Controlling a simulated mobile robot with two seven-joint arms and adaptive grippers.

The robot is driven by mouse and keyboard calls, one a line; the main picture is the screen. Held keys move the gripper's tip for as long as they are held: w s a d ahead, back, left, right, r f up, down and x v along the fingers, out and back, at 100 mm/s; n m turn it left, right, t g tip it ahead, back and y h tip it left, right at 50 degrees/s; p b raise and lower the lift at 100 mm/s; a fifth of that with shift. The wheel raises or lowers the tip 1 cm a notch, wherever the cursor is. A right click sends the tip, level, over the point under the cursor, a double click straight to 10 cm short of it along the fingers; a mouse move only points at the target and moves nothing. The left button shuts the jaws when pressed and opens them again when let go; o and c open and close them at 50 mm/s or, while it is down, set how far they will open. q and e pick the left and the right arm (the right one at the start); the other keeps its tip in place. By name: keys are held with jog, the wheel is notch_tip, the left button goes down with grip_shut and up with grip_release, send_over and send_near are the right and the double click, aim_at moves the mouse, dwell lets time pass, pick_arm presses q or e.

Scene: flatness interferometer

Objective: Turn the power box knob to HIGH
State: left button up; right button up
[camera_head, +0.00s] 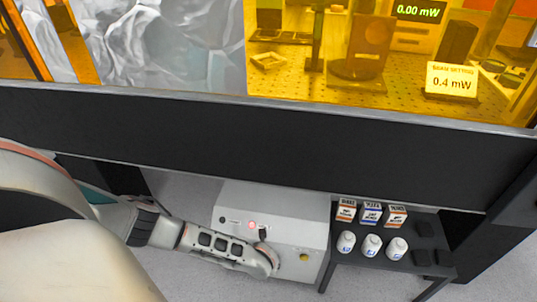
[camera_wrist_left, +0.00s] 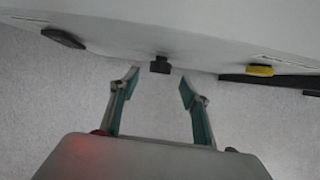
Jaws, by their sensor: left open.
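The power box is a pale grey box (camera_head: 285,205) on the floor below the bench, with a red lit lamp (camera_head: 252,224) and a yellow button (camera_head: 304,257). In the left wrist view its face spans the top, with a small black knob (camera_wrist_left: 160,65) in the middle. My left gripper (camera_wrist_left: 160,82) is open. Its two fingertips lie left and right of the knob, with nothing held; whether they touch it I cannot tell. The knob's setting is not readable. In the head view my left wrist covers part of the box. My right gripper is not in view.
A black side table (camera_head: 412,226) with small boxes and white bottles (camera_head: 371,245) stands right of the power box. The dark bench front (camera_head: 250,135) runs above it. Behind amber panels, a sign (camera_head: 452,82) reads 0.4 mW and a display (camera_head: 418,11) reads 0.00 mW.

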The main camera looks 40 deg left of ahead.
pick_arm(q)
jog(key=b+x, duration=0.2)
jog(key=x, duration=0.4)
jog(key=shift+d+f+b, duration=0.1)
jog(key=shift+f+b, duration=0.05)
jog(key=shift+b, duration=0.25)
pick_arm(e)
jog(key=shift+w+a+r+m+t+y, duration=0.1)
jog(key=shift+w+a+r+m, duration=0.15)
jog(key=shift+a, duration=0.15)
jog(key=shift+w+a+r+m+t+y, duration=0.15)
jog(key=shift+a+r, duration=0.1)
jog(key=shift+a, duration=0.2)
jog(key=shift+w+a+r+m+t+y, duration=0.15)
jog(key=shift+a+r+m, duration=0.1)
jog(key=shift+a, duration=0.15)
pick_arm(q)
jog(key=c, duration=1.1)
